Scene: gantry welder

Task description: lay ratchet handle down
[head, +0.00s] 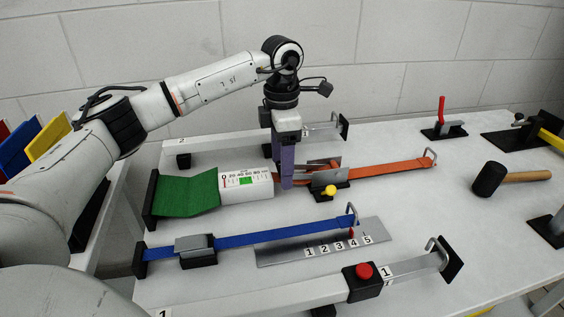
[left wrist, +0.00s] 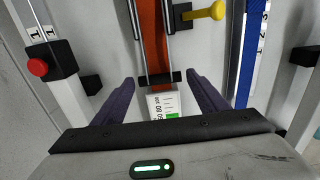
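My left gripper (head: 287,186) points straight down over the ratchet, where the white gauge box meets the orange strap (head: 390,168). In the left wrist view its two purple fingers (left wrist: 163,96) are spread apart. A dark crossbar (left wrist: 160,78), seemingly part of the ratchet handle, lies across the strap between them, with a gap on each side. In the head view the ratchet (head: 322,164) is partly hidden by the fingers, so I cannot tell the handle's angle. The strap runs right to a grey hook (head: 432,152). My right gripper is not in view.
A yellow knob (head: 330,190) on a black base stands close beside the ratchet. The gauge box (head: 245,181) and green strap (head: 186,195) lie left. A blue strap (head: 275,234), red button (head: 364,271) and mallet (head: 490,179) are on the table.

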